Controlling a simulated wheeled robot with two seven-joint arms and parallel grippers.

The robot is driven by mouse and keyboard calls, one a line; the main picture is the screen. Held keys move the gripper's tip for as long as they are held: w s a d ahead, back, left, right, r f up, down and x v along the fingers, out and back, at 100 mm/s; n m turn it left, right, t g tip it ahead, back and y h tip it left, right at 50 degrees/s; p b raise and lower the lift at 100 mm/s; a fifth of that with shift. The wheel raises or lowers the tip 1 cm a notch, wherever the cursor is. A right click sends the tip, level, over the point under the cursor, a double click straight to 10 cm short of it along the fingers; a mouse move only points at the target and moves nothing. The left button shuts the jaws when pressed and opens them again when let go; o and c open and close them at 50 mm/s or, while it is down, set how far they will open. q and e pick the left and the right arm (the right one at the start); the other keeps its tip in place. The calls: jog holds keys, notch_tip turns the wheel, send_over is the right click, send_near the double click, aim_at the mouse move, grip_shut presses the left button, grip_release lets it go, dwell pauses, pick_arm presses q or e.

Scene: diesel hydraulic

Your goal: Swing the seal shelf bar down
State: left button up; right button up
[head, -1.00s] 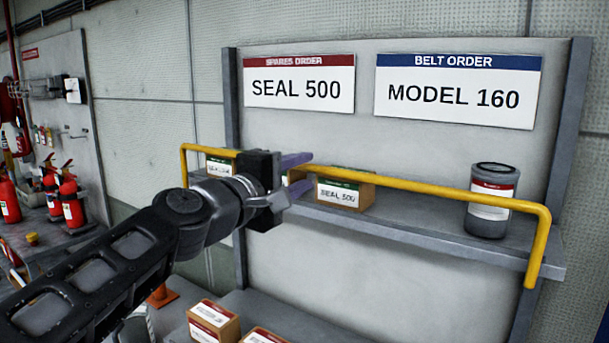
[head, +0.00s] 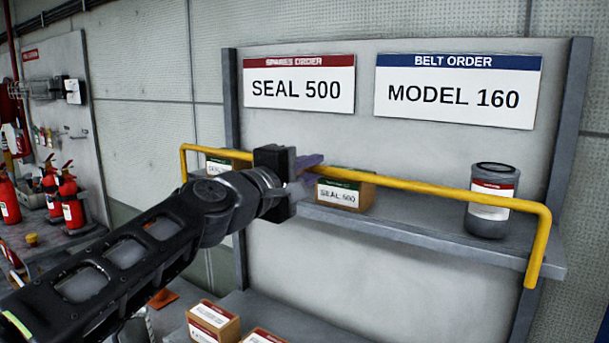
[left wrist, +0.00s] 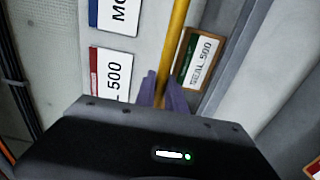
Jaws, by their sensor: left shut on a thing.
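The yellow seal shelf bar (head: 430,189) runs across the front of the shelf in the head view, with both ends bent down. It is raised in front of the boxes and the canister. My left gripper (head: 312,168) is shut on the bar, left of its middle. In the left wrist view the purple fingertips (left wrist: 162,90) close around the yellow bar (left wrist: 174,50). A SEAL 500 box (head: 345,190) sits on the shelf behind the bar, just right of the gripper; it also shows in the left wrist view (left wrist: 198,58). My right gripper is not in view.
The grey shelf (head: 420,229) also holds a dark canister (head: 492,200) and another box (head: 217,165) at the left. Boxes (head: 212,320) lie below. Order signs (head: 299,88) hang above. Fire extinguishers (head: 70,199) stand far left.

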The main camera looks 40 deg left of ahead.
pick_arm(q)
grip_shut()
grip_release()
jog(key=shift+c, duration=0.6)
jog(key=shift+s+f, duration=0.1)
jog(key=shift+s, duration=0.05)
jog(key=shift+s+f+b, duration=0.2)
jog(key=shift+s, duration=0.7)
jog(key=shift+s+f+b, duration=0.15)
jog(key=shift+s, duration=0.75)
jog(key=shift+s+f, duration=0.1)
